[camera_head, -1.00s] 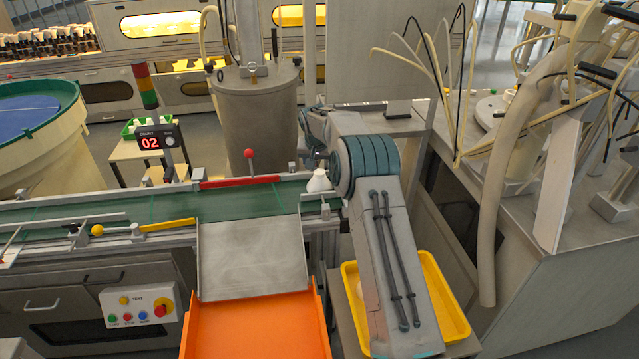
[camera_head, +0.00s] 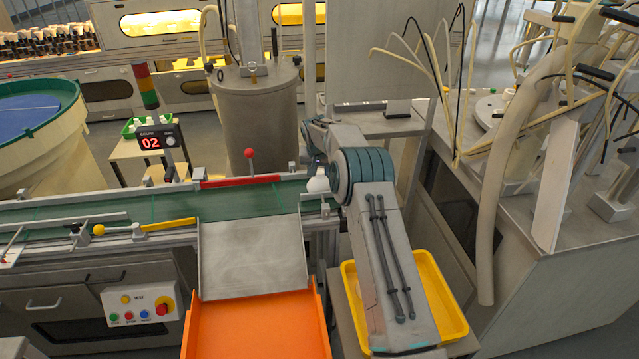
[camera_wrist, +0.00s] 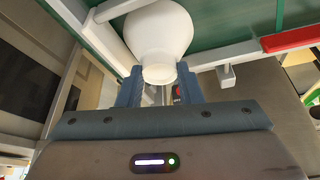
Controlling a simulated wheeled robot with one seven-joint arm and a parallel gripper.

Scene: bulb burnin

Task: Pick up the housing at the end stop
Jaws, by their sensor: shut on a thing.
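The white housing (camera_wrist: 160,35) is a rounded, bulb-shaped piece with a narrower neck. In the wrist view my gripper (camera_wrist: 160,88) is shut on its neck, with a blue-grey finger on each side. In the head view the housing (camera_head: 318,184) shows at the right end of the green conveyor (camera_head: 160,208), just left of my arm. My arm hides most of the gripper there. I cannot tell whether the housing touches the belt or is clear of it.
A red bar (camera_head: 240,181) and a yellow bar (camera_head: 168,225) line the conveyor's edges. A grey chute (camera_head: 252,258) leads down to an orange bin (camera_head: 255,325). A yellow tray (camera_head: 440,295) lies below my arm. A counter display (camera_head: 158,141) reads 02.

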